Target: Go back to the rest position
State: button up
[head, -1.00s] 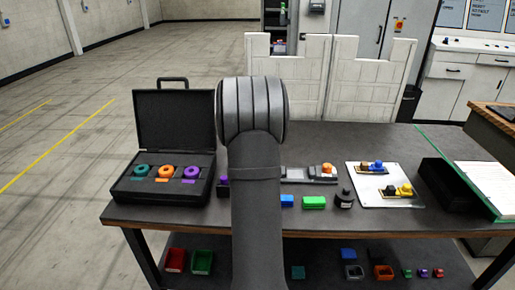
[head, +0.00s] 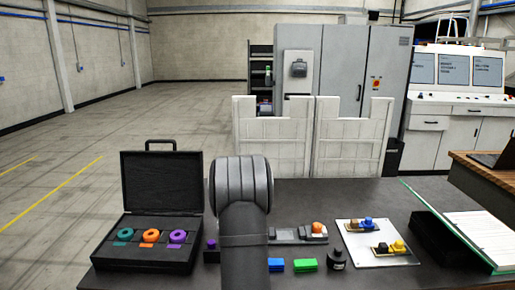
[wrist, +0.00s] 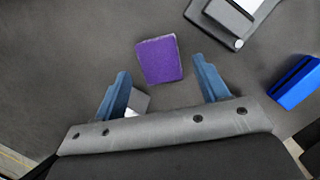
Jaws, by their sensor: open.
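My gripper (wrist: 163,92) shows in the wrist view with its two blue fingers spread apart and nothing held between them. A purple block (wrist: 159,60) lies on the dark table beyond the fingertips, apart from them. In the head view my arm rises in front of the table and hides part of its middle; the gripper itself is not visible there. A small purple piece (head: 211,244) shows just left of my arm.
An open black case (head: 140,258) with teal, orange and purple rings stands at left. A blue block (head: 276,265), green block (head: 305,265) and dark round piece (head: 337,260) lie right of my arm. A white plate (head: 385,257) and black box (head: 444,243) are farther right.

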jog(key=x, duration=0.3)
jog(key=shift+f, duration=0.2)
jog(key=shift+r, duration=2.1)
